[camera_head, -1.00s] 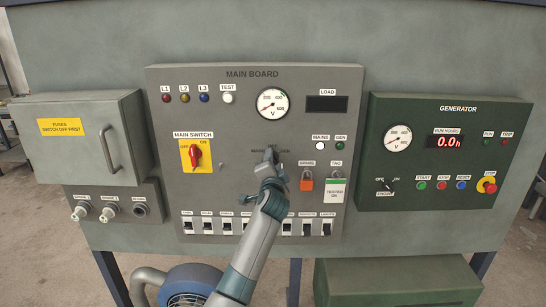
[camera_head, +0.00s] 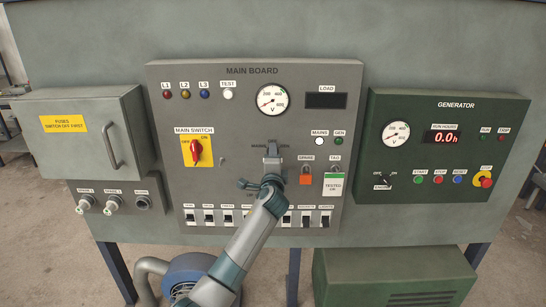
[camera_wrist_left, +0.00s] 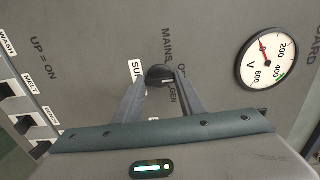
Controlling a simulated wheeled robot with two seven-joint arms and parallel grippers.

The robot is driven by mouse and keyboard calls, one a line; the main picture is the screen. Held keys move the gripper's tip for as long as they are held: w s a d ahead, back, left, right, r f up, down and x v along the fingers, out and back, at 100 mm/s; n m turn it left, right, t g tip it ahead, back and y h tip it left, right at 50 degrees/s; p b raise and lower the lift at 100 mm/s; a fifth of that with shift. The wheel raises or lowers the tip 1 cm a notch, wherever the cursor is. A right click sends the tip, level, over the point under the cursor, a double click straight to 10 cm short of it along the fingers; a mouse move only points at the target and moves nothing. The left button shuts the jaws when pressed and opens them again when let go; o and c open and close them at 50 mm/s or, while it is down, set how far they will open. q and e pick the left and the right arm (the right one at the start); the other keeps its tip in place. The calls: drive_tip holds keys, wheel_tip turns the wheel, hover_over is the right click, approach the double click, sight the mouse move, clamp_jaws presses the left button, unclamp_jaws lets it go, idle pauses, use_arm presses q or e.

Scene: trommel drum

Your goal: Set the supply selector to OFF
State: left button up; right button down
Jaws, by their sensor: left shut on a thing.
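The supply selector (camera_wrist_left: 160,75) is a small dark round knob on the grey main board, with MAINS, OFF and GEN lettering around it. In the left wrist view it sits between the fingertips of my left gripper (camera_wrist_left: 159,82), which is shut on it. In the head view my left gripper (camera_head: 272,155) covers the knob and part of its labels. Which label the knob points at cannot be told. My right gripper is in neither view.
The red main switch (camera_head: 196,152) is left of the selector. A row of breakers (camera_head: 228,216) runs below. The generator panel (camera_head: 450,150) is at right.

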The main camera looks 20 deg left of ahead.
use_arm(q)
drive_tip(key=o, duration=1)
drive_tip(key=shift+o, duration=0.2)
drive_tip(key=b+v, duration=0.3)
drive_tip(key=v, duration=1.4)
drive_tip(key=shift+s+b, duration=0.2)
drive_tip(key=shift+b, duration=0.15)
